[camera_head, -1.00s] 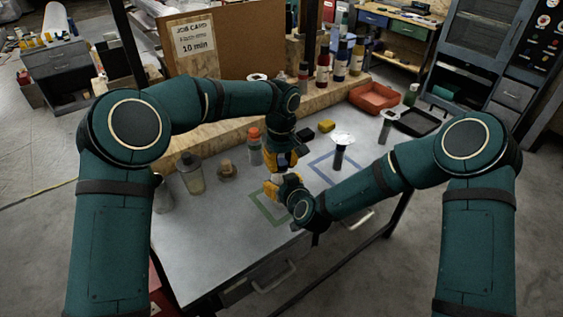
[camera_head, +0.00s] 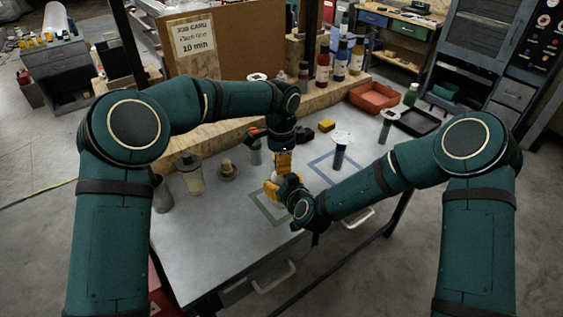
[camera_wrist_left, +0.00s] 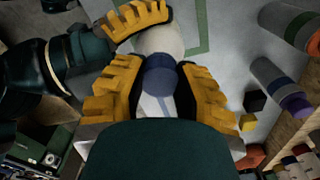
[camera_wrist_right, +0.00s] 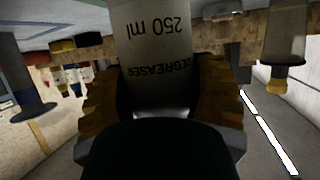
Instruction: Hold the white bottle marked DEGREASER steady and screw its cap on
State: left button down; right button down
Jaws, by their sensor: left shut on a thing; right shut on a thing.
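The white bottle marked DEGREASER (camera_wrist_right: 160,50) fills the middle of the right wrist view, its lettering upside down. My right gripper (camera_head: 281,190) is shut around the bottle's body over the table's front part, near the green outline (camera_head: 262,213). In the left wrist view the bottle's pale top (camera_wrist_left: 163,40) shows beyond a dark blue cap (camera_wrist_left: 160,76). My left gripper (camera_head: 283,166) is above the right one, shut on the cap. The cap is in line with the bottle and looks against its neck; the thread is hidden. The grippers mostly hide the bottle in the head view.
A glass jar (camera_head: 190,175) and a brown-topped item (camera_head: 228,170) stand left on the table. A yellow block (camera_head: 326,126) and red tray (camera_head: 373,96) lie farther back. The front-left table is clear.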

pick_arm(q)
jog(key=m, duration=1.2)
jog(key=shift+m, duration=0.3)
jog(key=m, duration=0.7)
jog(key=shift+f, duration=0.1)
jog(key=m, duration=0.5)
jog(key=shift+m, duration=0.3)
jog(key=c, duration=0.8)
grip_release()
